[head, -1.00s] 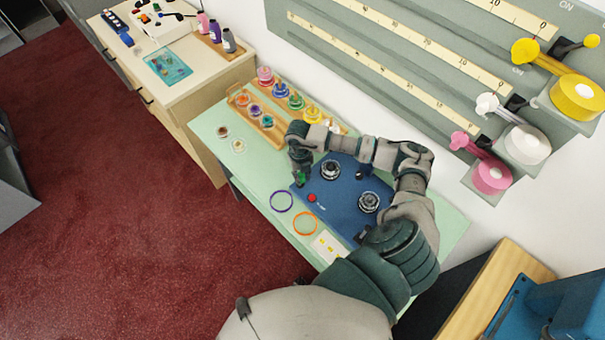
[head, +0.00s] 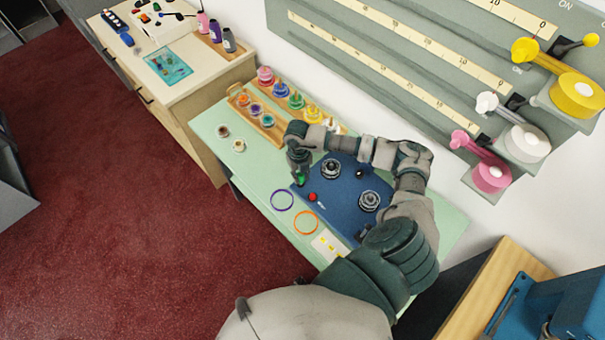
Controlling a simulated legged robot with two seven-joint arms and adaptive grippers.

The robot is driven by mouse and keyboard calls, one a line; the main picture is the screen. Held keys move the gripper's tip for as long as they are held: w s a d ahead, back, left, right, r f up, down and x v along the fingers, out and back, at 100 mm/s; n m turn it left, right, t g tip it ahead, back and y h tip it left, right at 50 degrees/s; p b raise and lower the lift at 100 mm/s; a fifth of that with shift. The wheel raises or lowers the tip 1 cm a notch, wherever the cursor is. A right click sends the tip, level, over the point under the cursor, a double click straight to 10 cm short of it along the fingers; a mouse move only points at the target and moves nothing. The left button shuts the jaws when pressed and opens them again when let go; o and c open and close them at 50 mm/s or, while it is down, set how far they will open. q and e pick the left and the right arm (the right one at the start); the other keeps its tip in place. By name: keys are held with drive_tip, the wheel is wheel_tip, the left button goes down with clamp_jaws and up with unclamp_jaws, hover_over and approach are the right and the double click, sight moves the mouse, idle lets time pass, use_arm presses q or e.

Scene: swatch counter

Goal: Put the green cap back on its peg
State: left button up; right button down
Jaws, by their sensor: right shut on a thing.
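My right gripper (head: 299,179) points down over the left edge of the blue plate (head: 345,190). It is shut on the small green cap (head: 301,181), which shows between its fingers and is partly hidden by them. I cannot tell whether the cap touches the surface below. A wooden rack at the back of the green counter holds a row of coloured pieces: pink, blue, green, yellow and white. The green rack piece (head: 296,101) stands between the blue and yellow ones. The white end is partly behind my right arm. My left gripper is not in view.
A wooden tray (head: 271,133) of small coloured pots stands beside the rack. A red button (head: 312,197) and dark round knobs (head: 331,169) are on the blue plate. A purple ring (head: 282,200) and an orange ring (head: 305,223) lie in front. The counter's left part is mostly clear.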

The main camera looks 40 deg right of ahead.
drive_tip(key=shift+a+r, duration=0.1)
drive_tip(key=shift+a, duration=0.2)
drive_tip(key=shift+f, duration=0.2)
drive_tip(key=shift+d+f+b, duration=0.4)
drive_tip(key=shift+f+b, duration=0.3)
drive_tip(key=shift+f, duration=0.15)
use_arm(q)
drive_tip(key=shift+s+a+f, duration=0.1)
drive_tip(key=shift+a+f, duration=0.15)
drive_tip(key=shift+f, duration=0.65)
use_arm(e)
drive_tip(key=shift+a+f, duration=0.15)
drive_tip(key=shift+f, duration=0.05)
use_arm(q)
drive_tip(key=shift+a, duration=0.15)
use_arm(e)
drive_tip(key=shift+a, duration=0.2)
drive_tip(key=c, duration=0.9)
unclamp_jaws()
drive_tip(key=shift+d, duration=0.15)
